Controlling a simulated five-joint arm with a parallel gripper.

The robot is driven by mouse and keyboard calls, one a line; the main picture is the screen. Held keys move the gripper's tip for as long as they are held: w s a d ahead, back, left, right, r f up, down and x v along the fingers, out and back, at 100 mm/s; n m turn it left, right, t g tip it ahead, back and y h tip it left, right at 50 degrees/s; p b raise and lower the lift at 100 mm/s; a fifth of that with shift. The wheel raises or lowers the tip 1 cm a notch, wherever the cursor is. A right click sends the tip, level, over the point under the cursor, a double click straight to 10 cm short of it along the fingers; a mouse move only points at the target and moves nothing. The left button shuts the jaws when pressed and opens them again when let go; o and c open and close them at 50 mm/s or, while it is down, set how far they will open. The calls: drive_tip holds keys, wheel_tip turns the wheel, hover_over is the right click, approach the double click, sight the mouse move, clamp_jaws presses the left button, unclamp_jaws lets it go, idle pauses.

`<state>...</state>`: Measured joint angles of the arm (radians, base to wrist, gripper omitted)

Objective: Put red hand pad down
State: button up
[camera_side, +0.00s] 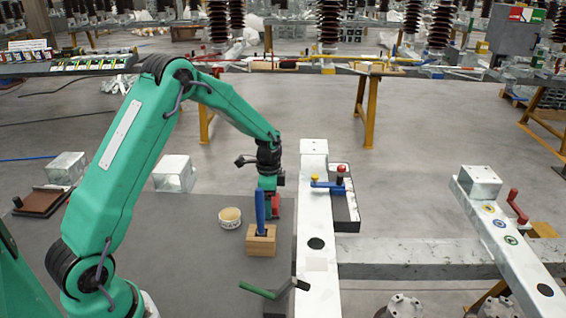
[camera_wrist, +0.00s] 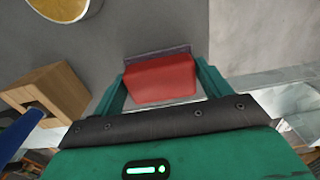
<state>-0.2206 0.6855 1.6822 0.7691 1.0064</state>
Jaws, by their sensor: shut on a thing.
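The red hand pad (camera_wrist: 162,80) is a red block with a dark purple-grey face along its far edge. It sits between the two green fingers of my gripper (camera_wrist: 160,85) in the wrist view, and the gripper is shut on it. In the side view my gripper (camera_side: 270,192) points down over the grey mat, just behind a wooden block with a blue handle, and a bit of the red pad (camera_side: 275,206) shows at its lower end. I cannot tell whether the pad touches the mat.
The wooden block (camera_side: 261,241) holds an upright blue handle (camera_side: 260,212). A round cup (camera_side: 230,220) stands left of it on the grey mat (camera_side: 185,265).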

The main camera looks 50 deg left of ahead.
drive_tip(key=o, duration=0.9)
wheel_tip(320, 180, up, 12)
drive_tip(key=shift+r, duration=0.1)
idle(0.7)
